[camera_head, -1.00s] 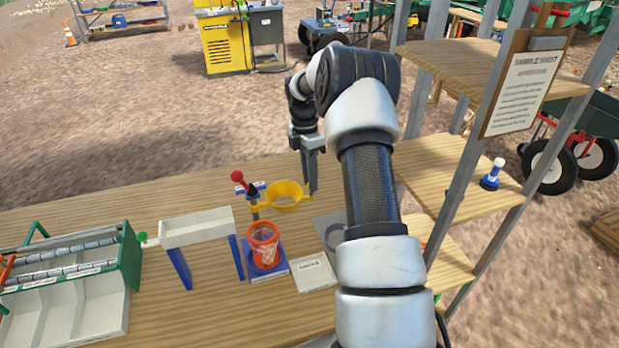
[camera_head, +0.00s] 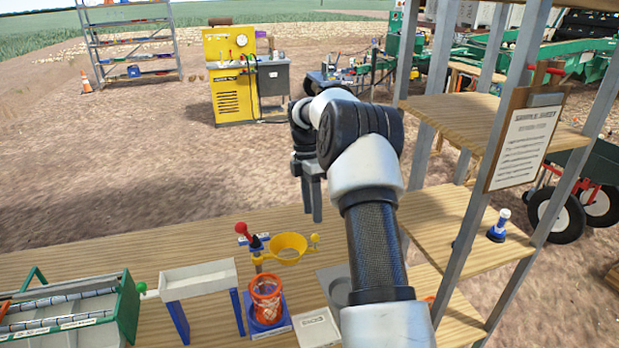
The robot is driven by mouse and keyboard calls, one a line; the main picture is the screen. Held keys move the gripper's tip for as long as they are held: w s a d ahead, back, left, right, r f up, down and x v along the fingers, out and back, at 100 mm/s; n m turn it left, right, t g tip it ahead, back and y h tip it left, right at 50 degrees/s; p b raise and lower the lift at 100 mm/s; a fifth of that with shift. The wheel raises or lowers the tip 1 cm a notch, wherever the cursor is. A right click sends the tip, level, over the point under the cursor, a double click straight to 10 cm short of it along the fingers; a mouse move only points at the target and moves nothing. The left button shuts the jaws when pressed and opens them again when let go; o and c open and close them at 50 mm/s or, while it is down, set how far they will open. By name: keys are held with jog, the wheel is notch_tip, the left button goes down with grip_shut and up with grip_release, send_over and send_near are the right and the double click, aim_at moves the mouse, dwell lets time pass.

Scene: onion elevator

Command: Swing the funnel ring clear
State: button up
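The yellow funnel ring (camera_head: 288,246) sits on an arm from a short post (camera_head: 257,262) on the workbench. A small yellow knob (camera_head: 315,239) shows at its right end. A red-knobbed lever (camera_head: 243,232) stands at the post's top left. An orange mesh cup (camera_head: 266,297) stands on a blue base just in front of and below the ring. My gripper (camera_head: 313,217) points down above the bench's far edge, behind and slightly right of the ring, apart from the knob. Its fingers look close together from this side, so their opening is unclear.
A white trough (camera_head: 198,279) on blue legs stands left of the cup, with a green sorting rack (camera_head: 125,305) farther left. A white labelled plate (camera_head: 318,328) and a grey plate (camera_head: 335,288) lie to the right. Wooden shelves (camera_head: 465,235) rise on the right.

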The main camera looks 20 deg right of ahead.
notch_tip(320, 180, up, 10)
jog(key=w+p, duration=0.1)
jog(key=w, duration=0.1)
jog(key=shift+r, duration=0.15)
